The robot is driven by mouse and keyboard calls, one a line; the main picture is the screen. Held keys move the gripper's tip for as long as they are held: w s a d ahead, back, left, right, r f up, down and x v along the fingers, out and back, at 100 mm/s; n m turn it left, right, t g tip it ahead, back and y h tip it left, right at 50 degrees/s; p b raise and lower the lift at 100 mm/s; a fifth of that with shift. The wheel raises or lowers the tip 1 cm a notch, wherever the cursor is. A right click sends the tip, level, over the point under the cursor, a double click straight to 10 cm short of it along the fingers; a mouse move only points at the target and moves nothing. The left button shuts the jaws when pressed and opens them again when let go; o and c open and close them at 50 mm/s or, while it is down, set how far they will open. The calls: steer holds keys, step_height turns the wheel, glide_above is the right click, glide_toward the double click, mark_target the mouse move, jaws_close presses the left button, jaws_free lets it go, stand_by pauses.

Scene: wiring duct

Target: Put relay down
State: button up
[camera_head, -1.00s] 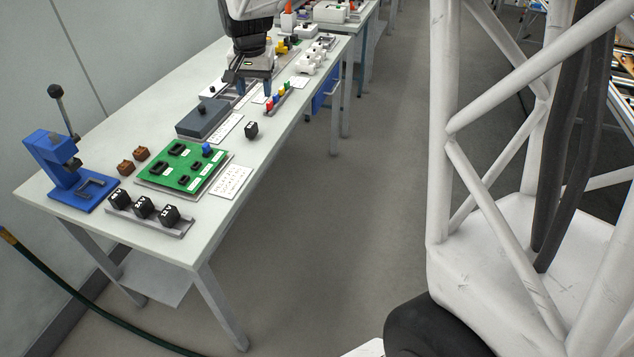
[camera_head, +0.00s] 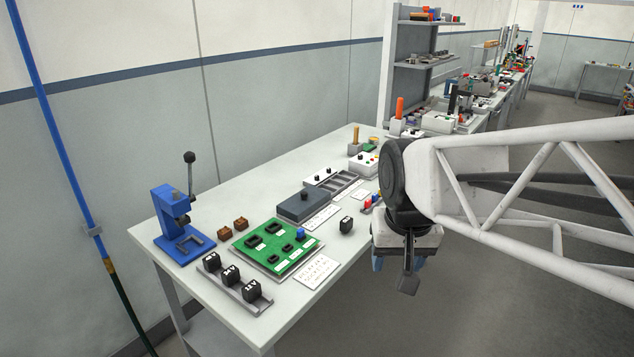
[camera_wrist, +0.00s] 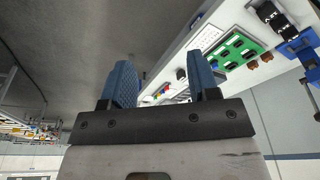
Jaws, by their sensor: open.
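A single black relay (camera_head: 346,224) with white lettering on top stands alone on the white bench (camera_head: 352,262), right of the green circuit board (camera_head: 268,240). Several more black relays stand in a grey rack (camera_head: 238,296) at the near end; one of them is the rightmost relay (camera_head: 251,291). My gripper (camera_head: 398,265) is off the bench's right edge, to the right of the lone relay and apart from it. In the wrist view its two blue fingers stand wide apart with nothing between them (camera_wrist: 162,78).
A blue lever press (camera_head: 178,225), brown blocks (camera_head: 225,228), a dark grey box (camera_head: 308,205) and a printed card (camera_head: 317,271) lie on the bench. White boxes and an orange-handled tool (camera_head: 399,108) stand farther back. Open floor lies right of the bench.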

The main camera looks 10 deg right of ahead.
steer(key=s+f+n, duration=0.1)
steer(key=s+f, duration=0.1)
steer(key=s, duration=0.6)
steer(key=shift+f, duration=0.15)
